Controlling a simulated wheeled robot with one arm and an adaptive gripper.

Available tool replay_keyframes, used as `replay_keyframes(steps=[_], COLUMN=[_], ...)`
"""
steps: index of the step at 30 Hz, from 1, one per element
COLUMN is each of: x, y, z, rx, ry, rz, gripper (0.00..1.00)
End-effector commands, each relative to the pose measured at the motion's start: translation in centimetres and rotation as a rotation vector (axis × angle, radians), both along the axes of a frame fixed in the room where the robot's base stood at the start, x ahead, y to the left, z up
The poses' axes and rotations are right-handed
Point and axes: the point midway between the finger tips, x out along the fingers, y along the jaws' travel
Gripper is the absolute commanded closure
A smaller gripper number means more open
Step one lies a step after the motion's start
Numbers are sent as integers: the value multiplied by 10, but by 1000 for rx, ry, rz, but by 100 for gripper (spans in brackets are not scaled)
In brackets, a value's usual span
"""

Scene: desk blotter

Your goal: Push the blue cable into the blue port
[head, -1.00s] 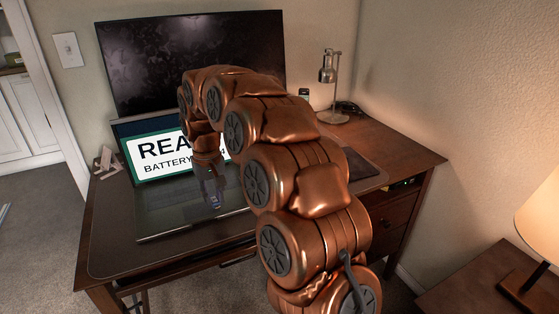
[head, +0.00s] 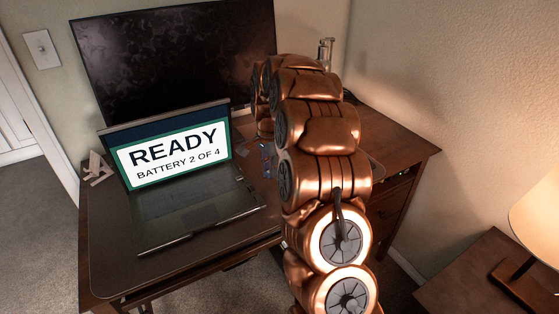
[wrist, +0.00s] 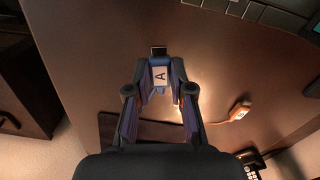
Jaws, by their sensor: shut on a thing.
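My gripper (wrist: 160,88) is shut on a small bluish plug with a white label marked A (wrist: 160,75), which I take for the blue cable's end. A dark connector tip sticks out beyond the fingertips. The plug is held above the desk, apart from the laptop. In the head view my gripper (head: 268,160) is beside the laptop's right edge, partly hidden by my arm. The laptop (head: 205,215) is open, its screen reading "READY, BATTERY 2 OF 4". Small pale tags (wrist: 253,10) show by the laptop's edge in the wrist view; I cannot make out a blue port.
An orange plug with a pale label (wrist: 238,112) lies on the desk to the right of my gripper in the wrist view. A dark pad (wrist: 145,132) lies nearer the bottom. A large monitor (head: 170,60) stands behind the laptop, and a lamp (head: 325,52) at the back.

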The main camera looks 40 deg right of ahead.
Motion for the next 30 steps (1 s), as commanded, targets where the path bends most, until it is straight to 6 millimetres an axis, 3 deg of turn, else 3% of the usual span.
replay_keyframes(steps=[3, 7, 30], x=[-6, -9, -9], y=[-21, -30, -29], z=[0, -2, -10], rx=[0, -1, 0], ry=[-1, -4, -3], rz=[-138, -213, -225], gripper=[94, 94, 94])
